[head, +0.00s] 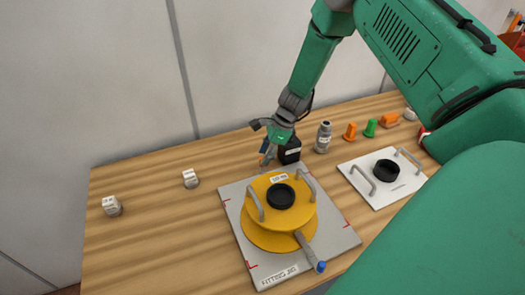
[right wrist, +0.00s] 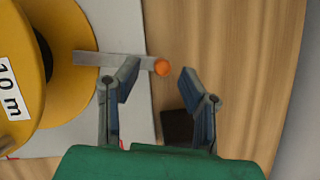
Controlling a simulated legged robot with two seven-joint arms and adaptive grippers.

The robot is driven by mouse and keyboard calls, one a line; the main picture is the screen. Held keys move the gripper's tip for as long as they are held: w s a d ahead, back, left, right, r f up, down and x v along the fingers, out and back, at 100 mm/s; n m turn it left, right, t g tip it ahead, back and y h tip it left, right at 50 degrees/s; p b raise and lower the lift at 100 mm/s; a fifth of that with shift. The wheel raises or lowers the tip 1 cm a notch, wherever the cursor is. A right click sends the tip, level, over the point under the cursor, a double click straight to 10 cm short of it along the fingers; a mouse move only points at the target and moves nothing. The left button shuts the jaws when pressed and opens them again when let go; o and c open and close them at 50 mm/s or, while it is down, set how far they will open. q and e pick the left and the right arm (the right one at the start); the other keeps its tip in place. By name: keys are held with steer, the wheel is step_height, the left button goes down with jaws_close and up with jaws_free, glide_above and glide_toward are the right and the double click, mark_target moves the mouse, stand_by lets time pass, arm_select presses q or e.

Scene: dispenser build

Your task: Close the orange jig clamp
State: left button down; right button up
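The orange jig clamp (right wrist: 162,67) shows in the right wrist view as a grey bar with an orange tip. Its inner end overlaps the yellow spool's (right wrist: 75,50) rim, and its tip sticks out past the plate edge. My right gripper (right wrist: 157,85) is open, with the orange tip in the gap between its fingertips; I cannot tell whether they touch it. In the head view my right gripper (head: 267,147) is at the back edge of the grey fitting jig (head: 345,238) and partly hides the clamp. My left gripper is not in view.
A blue-tipped clamp (head: 310,251) lies at the jig's front. A black box (head: 289,150) stands right beside my right gripper. A white plate (head: 355,178) with handles, a grey bottle (head: 323,137) and small coloured parts are at right.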

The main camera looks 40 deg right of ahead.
steer(key=p+v, duration=0.7)
steer(key=v, duration=0.5)
steer(key=shift+s+r+p, duration=0.2)
steer(key=shift+r+p, duration=0.1)
steer(key=shift+p, duration=0.1)
stand_by(0.3)
steer(key=shift+a, duration=0.1)
stand_by(0.3)
steer(key=v, duration=1.1)
steer(key=shift+r, duration=0.35)
